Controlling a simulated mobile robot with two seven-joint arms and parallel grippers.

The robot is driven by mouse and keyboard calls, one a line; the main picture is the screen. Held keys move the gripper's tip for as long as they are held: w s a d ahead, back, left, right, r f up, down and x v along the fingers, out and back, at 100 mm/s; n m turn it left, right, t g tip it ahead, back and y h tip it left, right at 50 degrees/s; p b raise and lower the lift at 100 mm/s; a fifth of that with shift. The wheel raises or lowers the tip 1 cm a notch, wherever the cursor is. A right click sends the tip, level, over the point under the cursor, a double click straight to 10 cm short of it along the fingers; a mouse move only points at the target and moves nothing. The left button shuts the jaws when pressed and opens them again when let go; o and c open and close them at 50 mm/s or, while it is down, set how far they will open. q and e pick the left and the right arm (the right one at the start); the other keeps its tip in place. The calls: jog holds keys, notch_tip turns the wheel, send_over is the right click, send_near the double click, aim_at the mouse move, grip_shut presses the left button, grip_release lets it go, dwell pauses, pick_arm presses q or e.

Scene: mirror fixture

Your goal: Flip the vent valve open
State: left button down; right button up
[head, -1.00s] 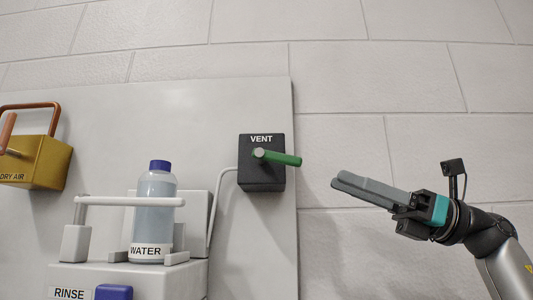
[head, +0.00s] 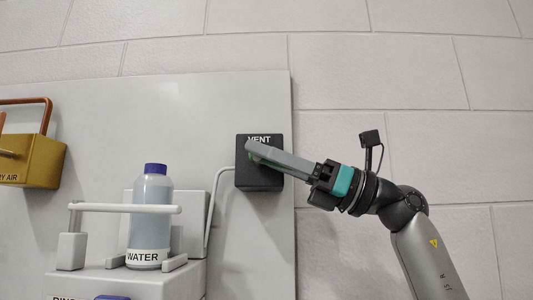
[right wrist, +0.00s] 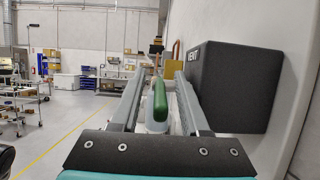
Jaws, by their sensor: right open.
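The vent valve is a black box (head: 258,181) labelled VENT on the grey panel; it also shows at the right of the right wrist view (right wrist: 235,88). Its green lever (right wrist: 160,100) lies between the two fingers of my right gripper (right wrist: 159,74) in the right wrist view, with gaps on both sides. In the head view my right gripper (head: 250,150) reaches in from the right across the box front and hides most of the lever. My right gripper is open. My left gripper is out of view.
A water bottle (head: 152,215) stands behind a white rail (head: 120,208) on a unit left of the box. A yellow dry air box (head: 30,160) with an orange handle is at far left. A grey tube (head: 212,205) runs from the vent box. The wall at right is clear.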

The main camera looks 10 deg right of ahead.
grip_shut()
dwell(0.4)
jog(key=h+p, duration=0.1)
jog(key=p, duration=0.2)
jog(key=shift+r, duration=0.35)
jog(key=shift+f+g+h+p, duration=0.15)
jog(key=shift+g+h+p, duration=0.25)
jog(key=shift+h+p, duration=0.6)
grip_release()
